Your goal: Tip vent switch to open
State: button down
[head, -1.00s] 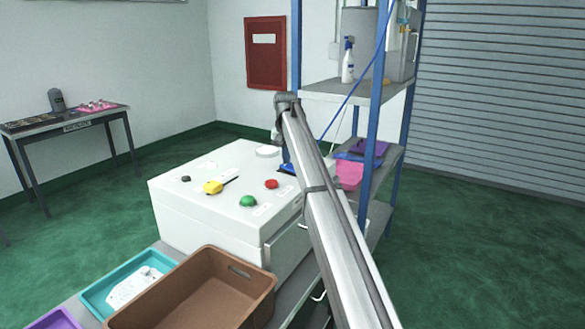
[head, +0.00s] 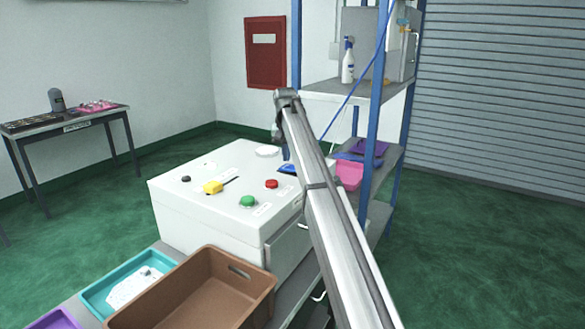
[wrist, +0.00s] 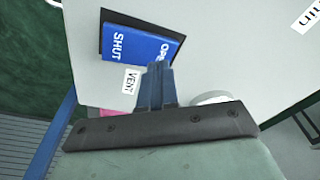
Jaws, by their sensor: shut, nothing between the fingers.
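The vent switch is a blue rocker in a dark frame on top of the white cabinet. In the wrist view the rocker (wrist: 128,45) reads SHUT on its left half and OPEN, partly cut off, on its right half. A VENT label (wrist: 130,79) lies beside it. My gripper (wrist: 158,66) is shut and empty, its tips at the near edge of the OPEN half; I cannot tell whether they touch. Which half is pressed down is unclear. In the head view the switch (head: 287,169) is small, at the cabinet's far right, partly behind my arm.
The white cabinet (head: 190,215) also carries a green button (head: 247,202), a red button (head: 272,184), a yellow switch (head: 213,187), a black knob (head: 186,179) and a white disc (head: 267,151). A blue-post shelf (head: 374,110) stands close behind my arm. A brown bin (head: 190,300) is in front.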

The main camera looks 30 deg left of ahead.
aim_at(287, 166)
jog(key=shift+r, duration=2.65)
